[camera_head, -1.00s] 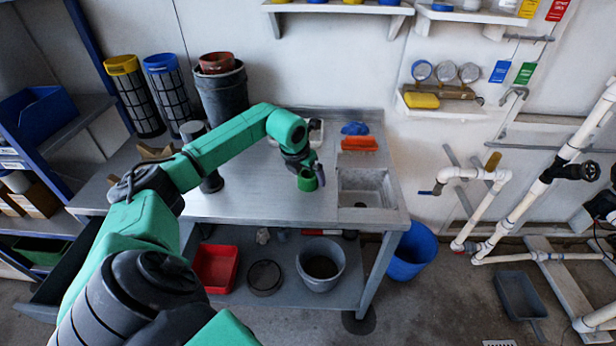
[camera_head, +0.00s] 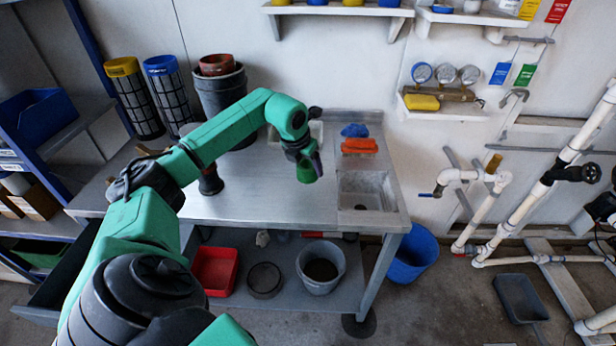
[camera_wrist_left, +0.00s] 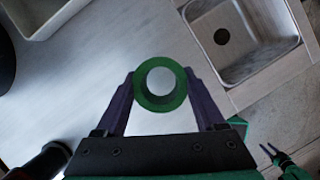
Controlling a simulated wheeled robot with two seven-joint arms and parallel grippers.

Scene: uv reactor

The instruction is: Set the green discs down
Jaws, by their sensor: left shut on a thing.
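I cannot make out separate discs. My left gripper (camera_head: 309,166) is shut on this piece, with one dark finger on each side of it. In the head view the green piece (camera_head: 306,174) hangs below the gripper, over the metal bench (camera_head: 255,200), left of the sink. I cannot tell the exact gap to the bench top. A small green arm end with dark prongs, likely my right gripper (camera_wrist_left: 268,149), shows at the lower right of the wrist view.
The sink (camera_head: 366,188) lies just right of the held piece. An orange item (camera_head: 359,146) and a blue item (camera_head: 354,130) lie behind the sink. A dark cylinder (camera_head: 210,182) stands on the bench at left. The bench front middle is clear.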

